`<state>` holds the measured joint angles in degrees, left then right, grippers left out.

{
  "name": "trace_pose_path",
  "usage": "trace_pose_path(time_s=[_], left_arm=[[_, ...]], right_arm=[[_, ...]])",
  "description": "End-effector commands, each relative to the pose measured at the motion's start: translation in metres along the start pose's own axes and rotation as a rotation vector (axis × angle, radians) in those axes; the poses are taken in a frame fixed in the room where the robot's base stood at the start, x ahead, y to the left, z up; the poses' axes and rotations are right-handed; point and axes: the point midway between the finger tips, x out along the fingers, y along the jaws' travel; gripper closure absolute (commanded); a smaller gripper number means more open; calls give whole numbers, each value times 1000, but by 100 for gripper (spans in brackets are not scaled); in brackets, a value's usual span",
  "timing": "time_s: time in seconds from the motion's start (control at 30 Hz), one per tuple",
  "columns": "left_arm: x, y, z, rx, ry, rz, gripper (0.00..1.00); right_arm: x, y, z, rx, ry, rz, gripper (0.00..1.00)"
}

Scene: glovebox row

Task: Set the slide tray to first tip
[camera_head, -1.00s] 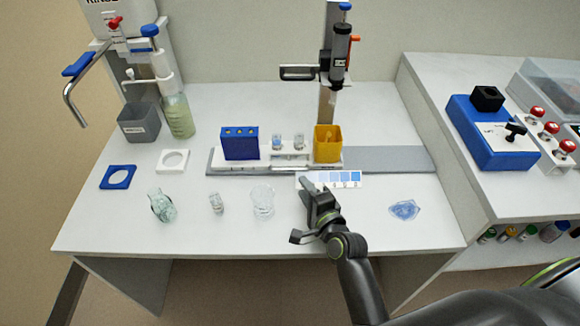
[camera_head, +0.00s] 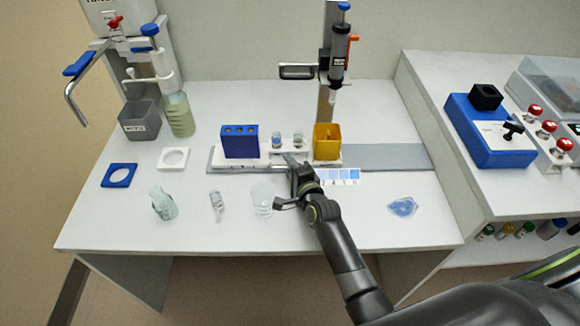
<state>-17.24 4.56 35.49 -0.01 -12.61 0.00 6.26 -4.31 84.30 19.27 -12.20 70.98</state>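The white slide tray (camera_head: 254,162) sits on a grey rail (camera_head: 390,158). It carries a blue tip rack (camera_head: 240,142) at its left, two small clear vials (camera_head: 276,140) in the middle and a yellow bin (camera_head: 327,141) at its right. A grey pipette (camera_head: 340,52) hangs upright on the column above the tray, nearest over the yellow bin. My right gripper (camera_head: 291,162) is at the tray's front middle, below the vials, and hides part of it. I cannot tell whether it touches the tray or how far its fingers are apart. My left gripper is out of view.
A colour strip (camera_head: 341,176) lies right of my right gripper. A clear beaker (camera_head: 262,198), a small vial (camera_head: 217,203) and a tilted glass vessel (camera_head: 163,204) stand at the front left. A blue film-like piece (camera_head: 402,207) lies front right. The rail's right part is free.

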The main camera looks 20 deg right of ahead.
Motion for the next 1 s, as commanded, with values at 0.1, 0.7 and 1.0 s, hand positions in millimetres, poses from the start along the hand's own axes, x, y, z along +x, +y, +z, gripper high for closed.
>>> trace_pose_path(time_s=[0.1, 0.7, 1.0], left_arm=[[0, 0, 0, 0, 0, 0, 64], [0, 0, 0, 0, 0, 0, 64], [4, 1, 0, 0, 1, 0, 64]], right_arm=[[0, 0, 0, 0, 0, 0, 74], [-2, 1, -3, -1, 0, 1, 100], [-17, 1, -41, -6, 2, 1, 100]])
